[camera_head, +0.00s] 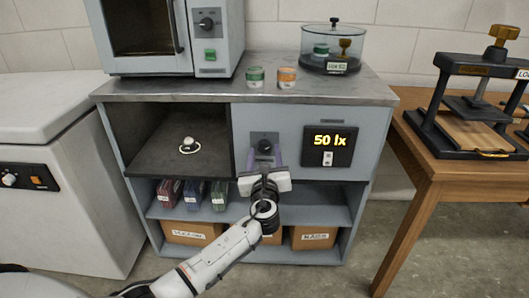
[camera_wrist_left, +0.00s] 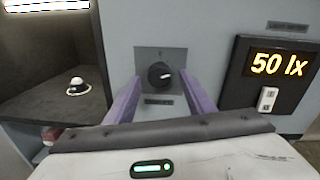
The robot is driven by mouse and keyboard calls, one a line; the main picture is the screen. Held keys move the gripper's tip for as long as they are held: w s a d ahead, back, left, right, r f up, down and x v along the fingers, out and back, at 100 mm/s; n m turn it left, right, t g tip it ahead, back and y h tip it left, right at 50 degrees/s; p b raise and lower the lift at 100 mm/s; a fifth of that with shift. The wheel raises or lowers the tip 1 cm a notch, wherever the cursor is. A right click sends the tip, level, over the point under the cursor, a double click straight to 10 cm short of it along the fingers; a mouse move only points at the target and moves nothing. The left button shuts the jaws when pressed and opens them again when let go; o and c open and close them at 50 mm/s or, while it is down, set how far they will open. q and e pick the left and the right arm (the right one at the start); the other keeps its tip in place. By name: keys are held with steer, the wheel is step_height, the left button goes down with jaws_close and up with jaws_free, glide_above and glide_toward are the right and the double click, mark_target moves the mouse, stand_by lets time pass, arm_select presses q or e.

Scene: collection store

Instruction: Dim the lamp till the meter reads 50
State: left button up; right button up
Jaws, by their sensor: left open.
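The meter (camera_head: 328,144) is a dark panel on the cabinet front and reads "50 lx" in yellow; it also shows in the left wrist view (camera_wrist_left: 277,66). A black dimmer knob (camera_head: 265,146) sits on a grey plate left of the meter; it also shows in the left wrist view (camera_wrist_left: 159,73). My right gripper is not in view.
Lower shelves hold binders (camera_head: 193,194) and boxes (camera_head: 313,237). A wooden table (camera_head: 432,160) with a press stands right.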

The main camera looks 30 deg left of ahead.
arm_select(q)
steer(key=p+v, duration=0.1)
steer(key=v, duration=0.8)
steer(key=shift+p, duration=0.3)
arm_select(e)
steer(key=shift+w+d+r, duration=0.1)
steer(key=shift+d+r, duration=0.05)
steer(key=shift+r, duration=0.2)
arm_select(q)
steer(key=shift+s, duration=0.15)
steer(key=s+d+f+n+g+h+p, duration=0.4)
steer(key=s+d+f+n+h+p, duration=0.2)
steer(key=s+d+f+n+h, duration=0.5)
steer(key=s+d+f+n+g+h+p, duration=0.1)
steer(key=s+d+n+p, duration=0.1)
steer(key=s+d+n, duration=0.2)
steer(key=s+d+f+n+g+p, duration=0.1)
steer(key=s+d+n, duration=0.3)
steer(key=s+n, duration=0.6)
steer(key=shift+s+h+p, duration=0.35)
steer(key=shift+s+h, duration=0.05)
steer(key=shift+s, duration=0.8)
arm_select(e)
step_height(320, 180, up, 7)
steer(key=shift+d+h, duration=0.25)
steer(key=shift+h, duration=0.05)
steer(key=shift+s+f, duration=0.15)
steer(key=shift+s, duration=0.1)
